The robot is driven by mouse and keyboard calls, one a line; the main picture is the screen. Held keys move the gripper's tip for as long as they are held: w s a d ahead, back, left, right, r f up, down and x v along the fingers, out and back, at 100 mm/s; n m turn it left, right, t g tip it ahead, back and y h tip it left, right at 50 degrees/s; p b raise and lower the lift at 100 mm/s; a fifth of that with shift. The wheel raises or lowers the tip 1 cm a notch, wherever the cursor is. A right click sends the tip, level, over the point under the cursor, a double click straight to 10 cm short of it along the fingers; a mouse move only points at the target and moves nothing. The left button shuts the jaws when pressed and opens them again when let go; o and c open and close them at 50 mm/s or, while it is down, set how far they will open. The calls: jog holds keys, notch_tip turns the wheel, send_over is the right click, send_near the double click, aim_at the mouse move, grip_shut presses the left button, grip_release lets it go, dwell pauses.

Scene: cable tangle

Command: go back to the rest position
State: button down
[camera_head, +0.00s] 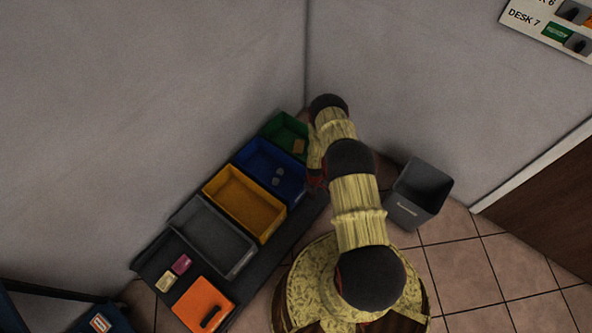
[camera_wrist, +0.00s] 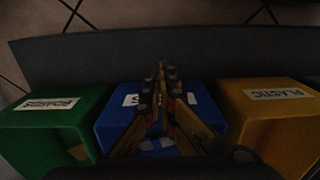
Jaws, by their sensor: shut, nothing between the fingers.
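My gripper (camera_wrist: 160,85) shows in the wrist view with its fingers together and nothing between them. It is in front of the blue bin (camera_wrist: 118,112), above the shelf edge. In the head view my arm reaches toward the corner of the room, and the gripper is mostly hidden by the arm beside the blue bin (camera_head: 247,160).
A row of bins stands on a dark bench (camera_head: 150,265): green (camera_head: 271,127), blue, yellow (camera_head: 213,195) and grey (camera_head: 192,238). An orange box (camera_head: 203,300) and two small blocks lie at the near end. A grey waste bin (camera_head: 417,195) stands on the tiled floor, right of my arm.

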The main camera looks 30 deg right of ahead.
jog(key=s+a+r+m+g+y, duration=0.1)
jog(key=s+a+r+m+g, duration=0.3)
jog(key=s, duration=0.7)
jog(key=w+a+r+m, duration=0.1)
jog(key=w+a+r, duration=0.15)
jog(key=r, duration=2.05)
jog(key=w+a+r+m, duration=0.1)
jog(key=a+r+m, duration=0.15)
jog(key=r, duration=1.95)
jog(key=s+a+r+n+t, duration=0.1)
jog(key=s+a+r+t, duration=0.2)
jog(key=r, duration=0.8)
jog(key=s+a+r+n+t+p, duration=0.1)
jog(key=s+a+r+t, duration=0.2)
jog(key=r, duration=0.9)
jog(key=s+a+r+n+t+h+p, duration=0.1)
jog(key=s+a+r+t, duration=0.2)
jog(key=r, duration=0.9)
jog(key=s+a, duration=0.1)
jog(key=s, duration=0.2)
jog(key=shift+t, duration=0.3)
jog(key=shift+a, duration=0.1)
